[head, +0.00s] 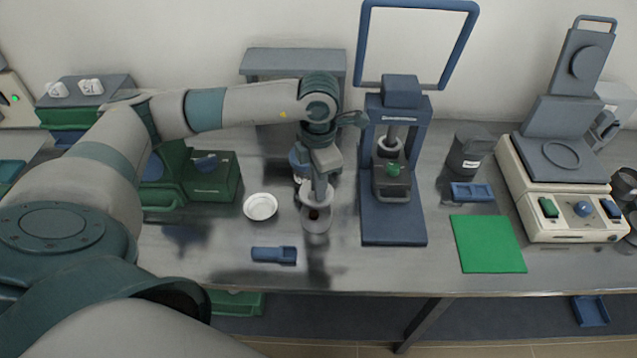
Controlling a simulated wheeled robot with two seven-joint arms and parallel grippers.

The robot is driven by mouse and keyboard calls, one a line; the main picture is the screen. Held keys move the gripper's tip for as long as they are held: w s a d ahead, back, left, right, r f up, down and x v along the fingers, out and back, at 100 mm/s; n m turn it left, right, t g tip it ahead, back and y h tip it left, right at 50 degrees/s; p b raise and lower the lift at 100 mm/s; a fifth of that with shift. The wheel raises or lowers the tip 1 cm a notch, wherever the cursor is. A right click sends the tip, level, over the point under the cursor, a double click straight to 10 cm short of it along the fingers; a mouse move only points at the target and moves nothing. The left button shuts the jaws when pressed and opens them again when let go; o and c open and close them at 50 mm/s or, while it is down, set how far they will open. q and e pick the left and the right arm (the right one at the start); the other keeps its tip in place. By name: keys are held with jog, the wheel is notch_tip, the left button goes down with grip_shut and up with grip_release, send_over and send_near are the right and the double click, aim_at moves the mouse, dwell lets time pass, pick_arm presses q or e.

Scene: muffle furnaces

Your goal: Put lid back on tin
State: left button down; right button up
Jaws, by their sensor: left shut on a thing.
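My left gripper (316,197) reaches in from the left and points down over the middle of the bench. It is shut on a small round grey piece, which looks like the lid (314,212) with a dark red spot on it. A pale grey round container, likely the tin (317,226), shows directly below. The gripper covers much of both, and I cannot tell whether lid and tin touch. My right gripper is not in view.
A white dish (260,207) and a blue clamp-like tool (273,254) lie left of the gripper. A blue press (393,210) stands close on the right. Farther right are a green mat (487,244), a dark cup (467,152) and a cream instrument (570,190).

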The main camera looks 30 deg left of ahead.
pick_arm(q)
jog(key=shift+f+b, duration=0.4)
jog(key=shift+f, duration=1)
jog(key=shift+f+b, duration=0.55)
jog(key=shift+b, duration=0.1)
jog(key=shift+b, duration=0.35)
jog(key=shift+f+b, duration=0.55)
jog(key=shift+b, duration=0.15)
jog(key=shift+a+f, duration=0.1)
jog(key=shift+a+f+b, duration=0.15)
jog(key=shift+f+b, duration=0.2)
jog(key=shift+b, duration=0.1)
